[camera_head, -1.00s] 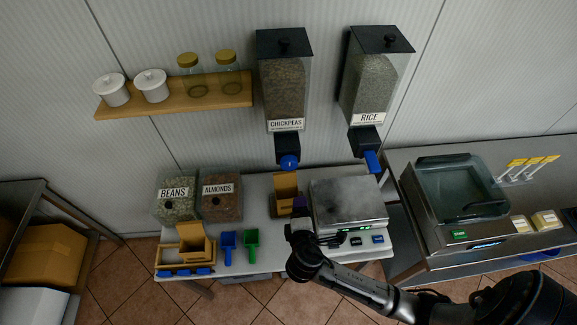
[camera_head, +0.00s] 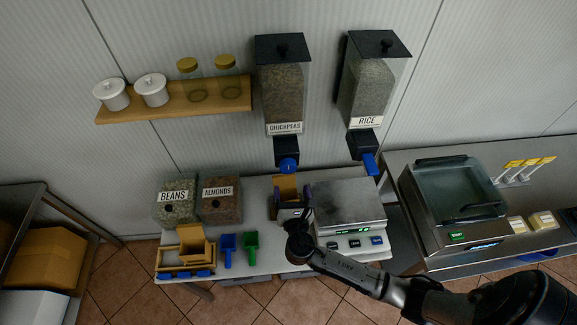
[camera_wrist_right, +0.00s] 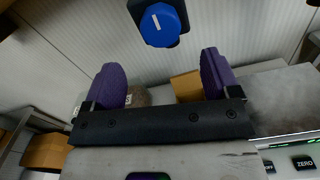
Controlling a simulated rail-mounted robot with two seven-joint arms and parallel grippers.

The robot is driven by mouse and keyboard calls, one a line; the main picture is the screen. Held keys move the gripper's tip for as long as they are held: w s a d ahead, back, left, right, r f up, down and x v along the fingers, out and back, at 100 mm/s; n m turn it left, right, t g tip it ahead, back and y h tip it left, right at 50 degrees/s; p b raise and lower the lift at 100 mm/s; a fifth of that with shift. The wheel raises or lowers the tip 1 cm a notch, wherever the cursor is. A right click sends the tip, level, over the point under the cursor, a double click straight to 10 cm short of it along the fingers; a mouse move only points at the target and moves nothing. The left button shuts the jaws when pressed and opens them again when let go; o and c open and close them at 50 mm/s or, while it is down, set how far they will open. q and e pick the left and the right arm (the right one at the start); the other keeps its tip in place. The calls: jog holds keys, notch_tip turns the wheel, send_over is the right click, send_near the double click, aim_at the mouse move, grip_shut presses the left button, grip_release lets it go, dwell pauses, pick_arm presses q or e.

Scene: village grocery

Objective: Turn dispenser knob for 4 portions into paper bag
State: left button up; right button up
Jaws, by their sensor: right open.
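The chickpeas dispenser (camera_head: 282,95) hangs on the wall, with its blue knob (camera_head: 288,165) on the black outlet below. The knob also shows at the top of the right wrist view (camera_wrist_right: 160,25), its white line slightly tilted from upright. A brown paper bag (camera_head: 286,182) stands on the table below this outlet; its lower part is hidden by my gripper. My right gripper (camera_head: 292,194) is open, its purple fingers apart, in front of the bag and below the knob. In the right wrist view the gripper (camera_wrist_right: 160,79) touches neither knob nor bag. My left gripper is not in view.
A rice dispenser (camera_head: 367,95) with a blue lever hangs to the right. A scale (camera_head: 345,203) stands right beside my gripper. Bean and almond bins (camera_head: 221,205), scoops (camera_head: 251,247) and a wooden tray (camera_head: 165,258) are at left. A shelf (camera_head: 175,106) holds jars.

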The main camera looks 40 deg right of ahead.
aim_at(288, 170)
jog(key=p+x, duration=0.1)
jog(key=x, duration=0.8)
jog(key=shift+d, duration=0.1)
jog(key=shift+c, duration=0.5)
jog(key=c, duration=0.8)
